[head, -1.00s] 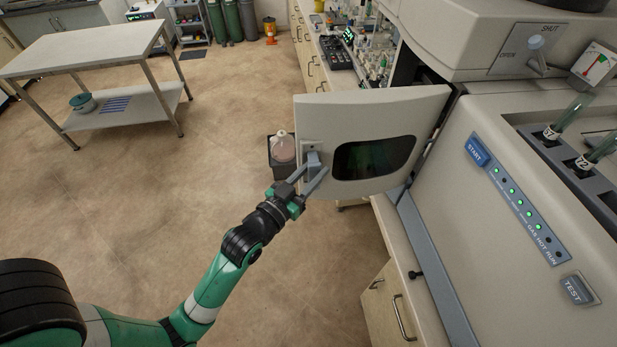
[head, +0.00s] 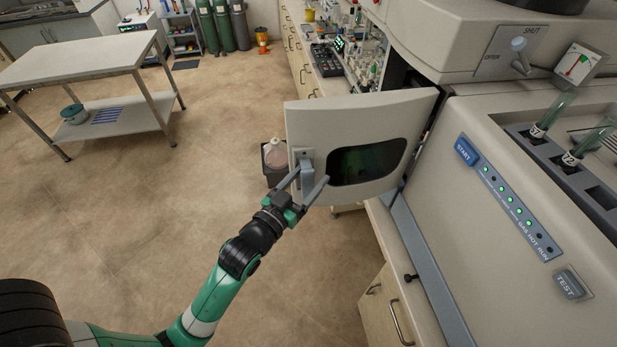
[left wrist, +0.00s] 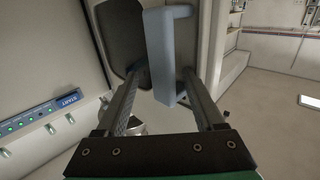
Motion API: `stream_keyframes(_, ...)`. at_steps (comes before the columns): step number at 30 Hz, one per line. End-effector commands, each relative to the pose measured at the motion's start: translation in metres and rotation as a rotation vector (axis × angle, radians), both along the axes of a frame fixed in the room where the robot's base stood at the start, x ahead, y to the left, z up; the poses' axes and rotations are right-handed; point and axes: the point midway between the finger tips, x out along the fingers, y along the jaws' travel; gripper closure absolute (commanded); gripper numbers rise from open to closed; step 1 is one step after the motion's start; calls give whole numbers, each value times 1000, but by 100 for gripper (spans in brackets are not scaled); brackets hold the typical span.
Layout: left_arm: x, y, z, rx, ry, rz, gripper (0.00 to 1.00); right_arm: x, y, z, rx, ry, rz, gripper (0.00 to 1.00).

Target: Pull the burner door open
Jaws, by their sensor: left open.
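The burner door (head: 362,109) stands swung well out from the spectrometer (head: 480,220), hinged at its right edge in the head view, with a dark window. Its grey-blue handle (head: 307,175) is near the free edge. My left gripper (head: 309,181) is open at the handle, with its fingers spread. In the left wrist view the handle (left wrist: 167,55) stands between and beyond the two open fingers (left wrist: 160,95); I cannot tell whether either finger touches it. The door's dark window (left wrist: 122,35) shows behind it. My right gripper is not in view.
A bottle (head: 275,151) in a dark bin stands on the floor behind the door's free edge. Drawers (head: 390,308) lie below the spectrometer. A white table (head: 80,62) stands far left. The floor between is clear.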

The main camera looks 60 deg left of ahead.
Motion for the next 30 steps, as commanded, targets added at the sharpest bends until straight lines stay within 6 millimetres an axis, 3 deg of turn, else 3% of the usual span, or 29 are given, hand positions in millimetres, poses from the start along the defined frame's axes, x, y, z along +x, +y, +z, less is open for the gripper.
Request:
stream_keyframes(7, -13, -6, -1, 1, 0, 0, 30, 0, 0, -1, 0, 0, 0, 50)
stream_keyframes(16, -76, -37, -3, 1, 3, -3, 30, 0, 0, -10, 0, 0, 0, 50)
stream_keyframes(21, -98, -48, 0, 0, 3, -1, 30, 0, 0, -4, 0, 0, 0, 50)
stream_keyframes(30, -104, -50, 1, 0, -1, -1, 30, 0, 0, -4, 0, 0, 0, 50)
